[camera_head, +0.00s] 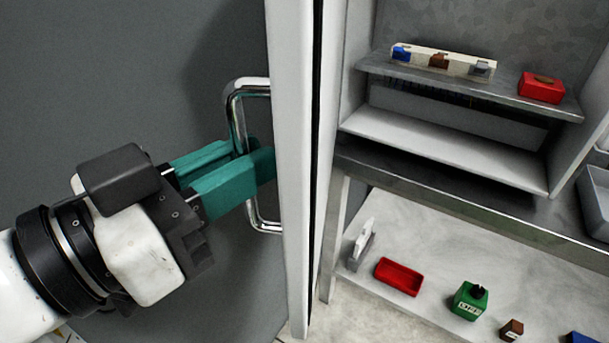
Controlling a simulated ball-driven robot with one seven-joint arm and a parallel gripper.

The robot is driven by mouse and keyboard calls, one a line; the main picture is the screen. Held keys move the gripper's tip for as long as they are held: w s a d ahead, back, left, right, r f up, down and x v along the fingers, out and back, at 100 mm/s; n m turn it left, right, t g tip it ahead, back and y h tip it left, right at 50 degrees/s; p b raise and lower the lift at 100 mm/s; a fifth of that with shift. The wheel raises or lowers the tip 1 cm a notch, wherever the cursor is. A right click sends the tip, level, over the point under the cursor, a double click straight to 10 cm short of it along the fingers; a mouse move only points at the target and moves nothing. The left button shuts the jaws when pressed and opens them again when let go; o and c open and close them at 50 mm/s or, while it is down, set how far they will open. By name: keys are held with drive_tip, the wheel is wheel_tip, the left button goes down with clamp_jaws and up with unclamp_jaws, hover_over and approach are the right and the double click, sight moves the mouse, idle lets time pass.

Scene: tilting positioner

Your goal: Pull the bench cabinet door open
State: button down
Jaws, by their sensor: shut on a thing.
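The cabinet door (296,60) stands swung out, its pale edge toward me and its grey face on the left. A shiny metal bar handle (237,105) is fixed to that face near the edge. My gripper (250,165) comes in from the lower left, its teal fingers shut on the handle's upright bar. The fingers hide the middle of the bar. The cabinet interior (420,130) shows to the right of the door. The hinge side of the door is out of view.
An upper shelf (475,92) holds a pale strip with small items and a red block (541,87). On the bottom lie a red tray (398,277), a green box (470,300) and a small brown block (511,331). A grey bin (597,200) sits at the right edge.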

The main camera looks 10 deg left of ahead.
drive_tip(key=shift+w+a+r, duration=0.1)
drive_tip(key=shift+w+a, duration=0.15)
drive_tip(key=shift+a, duration=0.65)
drive_tip(key=shift+w+a, duration=0.2)
drive_tip(key=shift+a, duration=0.7)
drive_tip(key=c, duration=1.2)
unclamp_jaws()
drive_tip(key=shift+w+d, duration=0.15)
drive_tip(key=shift+d, duration=0.05)
drive_tip(key=shift+b+v, duration=0.4)
drive_tip(key=shift+v, duration=5.15)
drive_tip(key=shift+a, duration=0.1)
